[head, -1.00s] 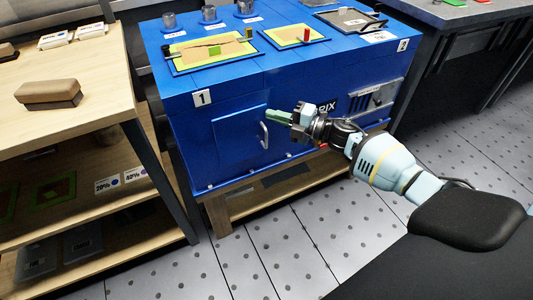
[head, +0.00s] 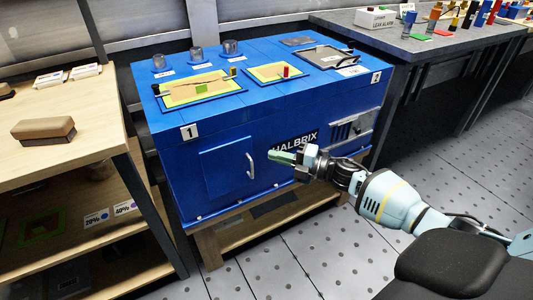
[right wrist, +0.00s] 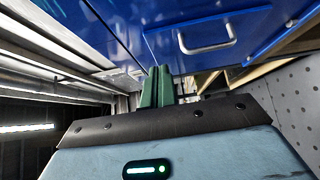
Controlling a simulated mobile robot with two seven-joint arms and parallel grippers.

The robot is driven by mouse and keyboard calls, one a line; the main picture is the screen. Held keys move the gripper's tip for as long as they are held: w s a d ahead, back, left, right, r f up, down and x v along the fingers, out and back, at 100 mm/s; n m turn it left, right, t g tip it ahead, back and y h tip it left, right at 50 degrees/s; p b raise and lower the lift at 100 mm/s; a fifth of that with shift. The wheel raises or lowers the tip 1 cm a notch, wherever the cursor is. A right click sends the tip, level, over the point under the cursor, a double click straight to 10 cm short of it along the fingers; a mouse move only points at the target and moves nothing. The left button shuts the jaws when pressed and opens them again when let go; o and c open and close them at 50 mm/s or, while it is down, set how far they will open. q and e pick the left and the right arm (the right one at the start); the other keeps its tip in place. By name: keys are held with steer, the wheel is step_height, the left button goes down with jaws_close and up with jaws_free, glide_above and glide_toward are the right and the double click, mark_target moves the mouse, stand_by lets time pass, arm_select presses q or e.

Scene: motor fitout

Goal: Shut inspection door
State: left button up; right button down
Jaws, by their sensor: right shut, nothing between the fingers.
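The inspection door (head: 225,170) is a blue square panel on the front of the blue HALBRIX cabinet (head: 275,190). It looks about flush with the cabinet front, though a small gap is hard to rule out. Its pale handle (head: 250,165) is on the right side of the panel; the door handle also shows at the top of the right wrist view (right wrist: 207,38). My right gripper (head: 282,157) has green fingers, shut and empty. It is in front of the cabinet, right of the handle and apart from it. My left gripper is not in view.
A wooden shelf unit (head: 105,140) with a brown block (head: 43,130) stands at left. Panels and metal cups sit on the cabinet top. A grey bench (head: 420,45) is behind at right. The tiled floor in front (head: 290,255) is clear.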

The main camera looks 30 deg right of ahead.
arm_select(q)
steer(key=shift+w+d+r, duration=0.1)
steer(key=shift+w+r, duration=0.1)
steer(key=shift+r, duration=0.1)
arm_select(e)
steer(key=d+v, duration=0.1)
steer(key=v, duration=0.5)
steer(key=shift+f, duration=0.2)
steer(key=shift+w+d, duration=0.1)
